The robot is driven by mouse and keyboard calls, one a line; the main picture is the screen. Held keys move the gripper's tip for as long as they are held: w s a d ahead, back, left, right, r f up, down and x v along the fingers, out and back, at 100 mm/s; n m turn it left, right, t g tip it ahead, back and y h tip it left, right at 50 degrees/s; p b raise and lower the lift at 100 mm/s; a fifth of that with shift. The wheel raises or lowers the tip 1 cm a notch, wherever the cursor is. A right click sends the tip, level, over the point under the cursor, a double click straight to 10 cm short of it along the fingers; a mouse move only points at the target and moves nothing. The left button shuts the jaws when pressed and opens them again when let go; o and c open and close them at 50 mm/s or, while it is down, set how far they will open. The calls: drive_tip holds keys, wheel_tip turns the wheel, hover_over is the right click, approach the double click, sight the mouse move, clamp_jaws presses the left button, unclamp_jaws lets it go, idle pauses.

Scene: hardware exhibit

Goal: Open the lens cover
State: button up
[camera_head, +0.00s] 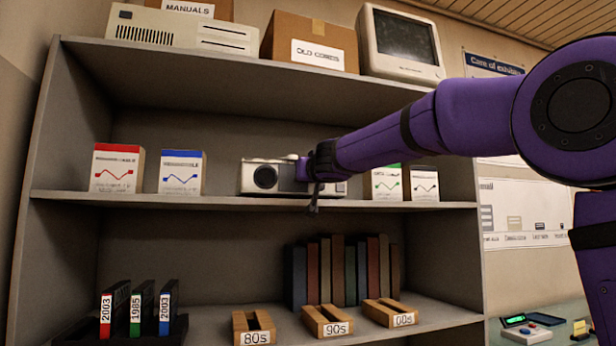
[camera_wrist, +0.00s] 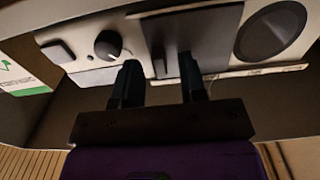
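A silver camera (camera_head: 250,187) stands on the middle shelf, with its round dark lens (camera_head: 265,176) showing at the left. In the wrist view the lens (camera_wrist: 270,31) is at the upper right. A dark flat panel, apparently the lens cover (camera_wrist: 205,25), is beside the lens; it also shows in the head view (camera_head: 288,178). One fingertip overlaps the panel's lower edge in the wrist view; contact cannot be told. My gripper (camera_head: 314,190) hides part of the camera in the head view.
Red (camera_head: 118,168) and blue (camera_head: 182,172) boxes stand left of the camera, and green (camera_head: 386,184) and black (camera_head: 424,184) marked boxes right of it. The shelf above limits height. Books (camera_head: 350,270) and wooden label holders (camera_head: 327,321) are on the shelf below.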

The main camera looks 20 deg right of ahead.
drive_tip(key=s, duration=1)
drive_tip(key=shift+s, duration=0.4)
drive_tip(key=s+d+f+m+g+h, duration=0.1)
drive_tip(key=s+d+f+g+h, duration=0.15)
drive_tip(key=s+d+f, duration=0.4)
drive_tip(key=s+d+f+m+g+h, duration=0.1)
drive_tip(key=s+d+f+g+h, duration=0.2)
drive_tip(key=s+f, duration=0.7)
drive_tip(key=s+a+f+n+g+y, duration=0.2)
drive_tip(key=s+f+g+y, duration=0.3)
drive_tip(key=s+f, duration=1.2)
drive_tip(key=shift+s+a+f+g, duration=0.15)
drive_tip(key=shift+a+f+g, duration=0.4)
drive_tip(key=shift+g, duration=0.6)
